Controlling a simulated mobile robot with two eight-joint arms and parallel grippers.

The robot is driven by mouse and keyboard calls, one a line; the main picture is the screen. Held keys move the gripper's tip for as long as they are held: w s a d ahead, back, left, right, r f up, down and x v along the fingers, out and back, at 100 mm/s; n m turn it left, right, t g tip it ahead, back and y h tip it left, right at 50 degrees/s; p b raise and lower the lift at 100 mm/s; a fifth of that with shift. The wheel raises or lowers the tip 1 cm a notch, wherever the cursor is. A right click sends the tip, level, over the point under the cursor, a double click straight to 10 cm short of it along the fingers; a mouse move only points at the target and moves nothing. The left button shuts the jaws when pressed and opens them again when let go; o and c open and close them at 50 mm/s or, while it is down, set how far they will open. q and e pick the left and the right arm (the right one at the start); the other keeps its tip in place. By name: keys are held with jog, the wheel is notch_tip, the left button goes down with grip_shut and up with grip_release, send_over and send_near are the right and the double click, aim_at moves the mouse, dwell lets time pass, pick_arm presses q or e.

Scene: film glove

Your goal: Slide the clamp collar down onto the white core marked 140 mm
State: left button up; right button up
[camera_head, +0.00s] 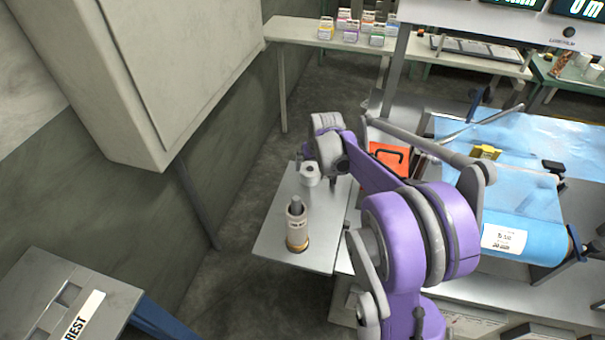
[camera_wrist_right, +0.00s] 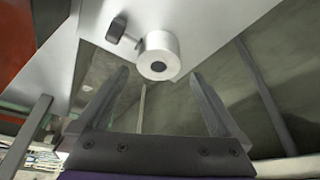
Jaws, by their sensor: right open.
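The clamp collar (camera_head: 310,174) is a short pale metal cylinder with a central hole and a dark side knob. It stands on a small grey side table (camera_head: 275,240). In the right wrist view, the collar (camera_wrist_right: 158,55) appears ahead of and between the fingertips, with clear gaps on both sides. My right gripper (camera_wrist_right: 160,76) is open and empty; in the head view it is beside the collar, partly hidden by my arm. The white core (camera_head: 296,232) stands upright nearer the camera, with dark print, a grey post on top and a brass-coloured base. My left gripper is out of view.
A blue film bench (camera_head: 530,205) with a white label is at right. An orange-red case (camera_head: 388,158) lies behind my arm. A large pale cabinet (camera_head: 165,70) is at upper left. A grey stand (camera_head: 60,300) with a "REST" label is at lower left.

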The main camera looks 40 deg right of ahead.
aim_at(310, 174)
jog(key=x, duration=0.8)
jog(key=shift+w+d+f, duration=0.1)
jog(key=shift+d+f, duration=0.05)
grip_shut()
dwell(0.3)
